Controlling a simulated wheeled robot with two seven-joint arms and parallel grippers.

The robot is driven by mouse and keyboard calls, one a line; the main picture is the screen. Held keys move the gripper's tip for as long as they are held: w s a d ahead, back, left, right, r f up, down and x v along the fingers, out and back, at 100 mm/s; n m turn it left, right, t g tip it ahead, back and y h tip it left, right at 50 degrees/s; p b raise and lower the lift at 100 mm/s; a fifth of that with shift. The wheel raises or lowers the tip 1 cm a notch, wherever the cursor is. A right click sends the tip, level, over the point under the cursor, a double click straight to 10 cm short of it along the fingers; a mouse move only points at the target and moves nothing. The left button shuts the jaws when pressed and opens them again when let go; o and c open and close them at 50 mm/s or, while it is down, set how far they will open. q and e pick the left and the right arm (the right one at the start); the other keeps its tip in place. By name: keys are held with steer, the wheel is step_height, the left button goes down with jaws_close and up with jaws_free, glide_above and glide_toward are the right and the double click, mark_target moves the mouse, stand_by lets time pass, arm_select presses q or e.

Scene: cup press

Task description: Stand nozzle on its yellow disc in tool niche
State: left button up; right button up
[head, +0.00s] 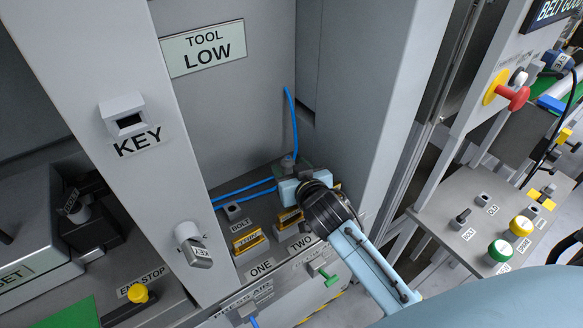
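The tool niche (236,115) is the grey recess with a TOOL LOW sign (204,49) on its back wall. My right arm reaches in from the lower right, and my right gripper (287,182) is low in the niche. A small grey fitting (288,161) with a blue hose rising from it shows just behind the gripper; I cannot tell whether it is the nozzle or whether the gripper holds it. The fingertips are too small and covered to read. A bit of yellow shows beside the gripper, but no yellow disc can be made out. My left gripper is out of view.
Blue hoses (245,192) cross the niche floor. A BOLT block (234,211) and yellow-framed blocks (248,241) stand at its front. Posts flank the niche; the left one carries a KEY holder (125,117). A button panel (490,222) stands at the right.

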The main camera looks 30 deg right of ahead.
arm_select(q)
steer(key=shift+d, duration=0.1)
arm_select(e)
steer(key=shift+s+r, duration=0.1)
steer(key=shift+r, duration=0.15)
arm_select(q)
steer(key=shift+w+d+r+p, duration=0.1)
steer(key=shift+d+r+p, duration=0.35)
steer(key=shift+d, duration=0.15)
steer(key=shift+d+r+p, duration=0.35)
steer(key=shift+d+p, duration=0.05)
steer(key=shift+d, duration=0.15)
arm_select(e)
steer(key=v, duration=1.1)
steer(key=shift+s, duration=0.4)
